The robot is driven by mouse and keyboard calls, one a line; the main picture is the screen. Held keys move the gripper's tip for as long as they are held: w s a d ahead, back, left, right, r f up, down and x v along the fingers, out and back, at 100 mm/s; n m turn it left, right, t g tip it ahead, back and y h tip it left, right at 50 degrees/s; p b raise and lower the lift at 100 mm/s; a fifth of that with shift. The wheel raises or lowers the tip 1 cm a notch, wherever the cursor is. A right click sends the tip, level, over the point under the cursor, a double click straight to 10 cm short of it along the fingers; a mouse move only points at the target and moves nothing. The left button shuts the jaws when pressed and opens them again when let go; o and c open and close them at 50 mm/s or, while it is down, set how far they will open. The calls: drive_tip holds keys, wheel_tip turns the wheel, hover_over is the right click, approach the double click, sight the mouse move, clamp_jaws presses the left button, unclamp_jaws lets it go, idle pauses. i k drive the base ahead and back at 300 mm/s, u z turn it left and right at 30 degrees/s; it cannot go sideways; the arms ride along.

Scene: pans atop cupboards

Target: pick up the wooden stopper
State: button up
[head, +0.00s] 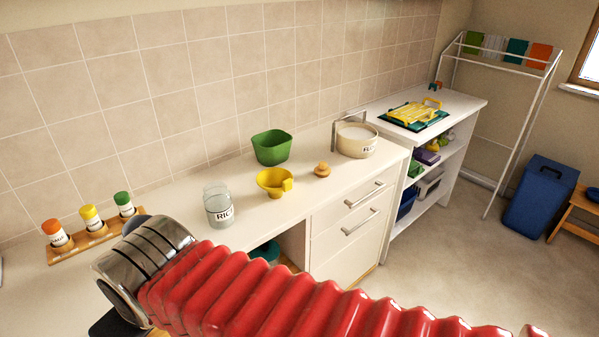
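The wooden stopper (322,170) is a small light-brown piece with a knob on top. It sits on the white counter, to the right of the yellow funnel-like cup and left of the flour container. Nothing touches it. My arm, with a red ribbed sleeve and a metal collar, crosses the lower part of the head view, apart from the stopper. My gripper's fingers do not show.
On the counter (340,186) stand a glass rice jar (218,206), a yellow cup (273,182), a green tub (271,148), a flour container (357,140) and a spice rack (95,237). Drawers (348,222) lie below.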

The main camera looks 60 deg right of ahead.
sight(322, 170)
drive_tip(key=u, duration=1.45)
drive_tip(key=k, duration=1.55)
drive_tip(key=z, duration=1.8)
